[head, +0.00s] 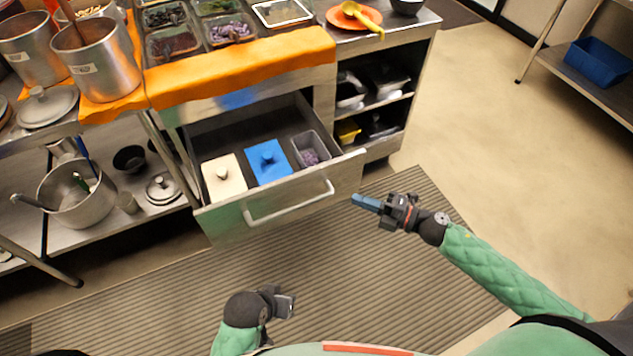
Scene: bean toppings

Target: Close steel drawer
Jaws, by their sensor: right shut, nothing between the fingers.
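The steel drawer (284,211) is pulled far out of the counter, with a bar handle (290,204) on its front. Inside it are a white lidded container (224,183), a blue lidded container (268,167) and a grey tub with purple contents (310,152). My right gripper (362,201) is shut and empty, just right of the drawer front's right end in the picture; I cannot tell whether it touches. My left gripper (286,305) is low over the mat, apart from the drawer. Its fingers are too small to read.
Steel pots (93,66) stand on the left counter, with a pan (75,193) on the shelf below. An orange cloth (235,70) hangs over the counter edge. A striped mat (160,290) covers the floor. Open floor (500,130) lies to the right.

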